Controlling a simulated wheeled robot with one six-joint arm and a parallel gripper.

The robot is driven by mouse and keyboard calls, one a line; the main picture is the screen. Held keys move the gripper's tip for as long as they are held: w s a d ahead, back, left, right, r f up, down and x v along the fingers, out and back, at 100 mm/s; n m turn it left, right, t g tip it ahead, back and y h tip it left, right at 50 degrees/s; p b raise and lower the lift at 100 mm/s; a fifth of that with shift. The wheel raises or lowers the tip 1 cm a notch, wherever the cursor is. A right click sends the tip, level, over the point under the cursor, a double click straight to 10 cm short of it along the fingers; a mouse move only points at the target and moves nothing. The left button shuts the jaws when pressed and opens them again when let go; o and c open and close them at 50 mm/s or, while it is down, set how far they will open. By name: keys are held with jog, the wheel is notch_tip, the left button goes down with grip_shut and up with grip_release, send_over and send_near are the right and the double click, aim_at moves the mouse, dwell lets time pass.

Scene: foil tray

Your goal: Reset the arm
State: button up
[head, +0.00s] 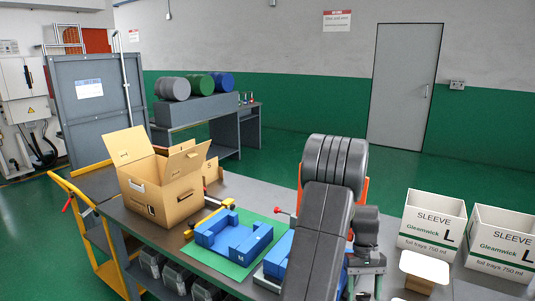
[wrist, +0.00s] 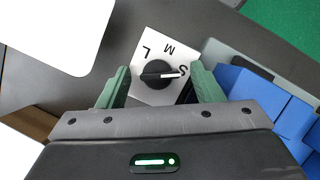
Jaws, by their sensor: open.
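My gripper (wrist: 160,82) is open and empty in the wrist view, with its two green fingers apart. Between and beyond the fingers is a black dial (wrist: 157,78) on a white plate (wrist: 140,55) marked L, M and S. The dial's white pointer is turned toward the S. I cannot tell if the fingers touch the dial; a gap seems to show on each side. In the head view my arm reaches down over the bench, and the dial is hidden there.
A blue fixture (head: 235,237) sits on a green mat (head: 262,226); another blue block (head: 279,255) is partly behind my arm. An open cardboard box (head: 163,200) stands left. Two white sleeve boxes (head: 432,222) (head: 500,240) and a white-topped cardboard piece (head: 425,266) are at right.

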jog(key=shift+n+h, duration=0.3)
jog(key=shift+n, duration=0.3)
jog(key=n+h+b, duration=0.1)
jog(key=n, duration=0.2)
jog(key=shift+a+n+t, duration=0.15)
jog(key=shift+n+t, duration=0.15)
jog(key=n+b, duration=0.1)
jog(key=n, duration=0.1)
jog(key=n+t+h+b, duration=0.1)
jog(key=n, duration=0.1)
jog(key=n+h+b, duration=0.1)
jog(key=n, duration=0.1)
jog(key=shift+s+f+n+t, duration=0.1)
jog(key=shift+s+n+t, duration=0.15)
jog(key=shift+n+t, duration=0.05)
jog(key=v, duration=0.9)
jog(key=shift+a+r, duration=0.3)
